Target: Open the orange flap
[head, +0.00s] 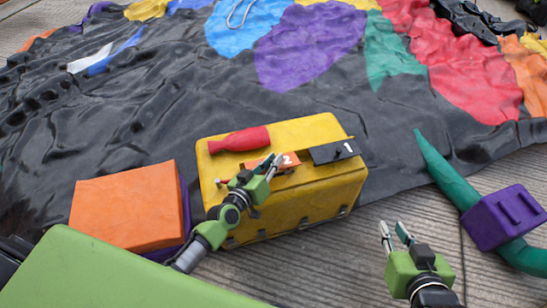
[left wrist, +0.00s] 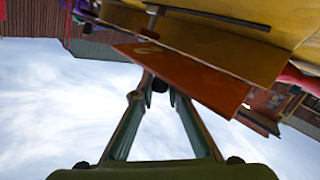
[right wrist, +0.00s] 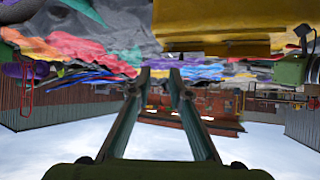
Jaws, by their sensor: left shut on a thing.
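The orange flap (head: 258,163), marked 2, is on top of the yellow box (head: 300,205). My left gripper (head: 273,161) is at the flap and partly covers it. In the left wrist view the orange flap (left wrist: 185,75) is a tilted panel at the fingertips. My left gripper (left wrist: 160,84) is shut on its edge there; the exact contact is partly hidden. My right gripper (head: 395,234) is open and empty, to the right of the yellow box. Its fingers (right wrist: 160,75) stand apart in the right wrist view.
A black flap (head: 334,151) marked 1 and a red bottle-shaped piece (head: 239,139) are on the box top. An orange block (head: 125,208) stands to the left. A purple block (head: 505,217) on a green tube lies to the right.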

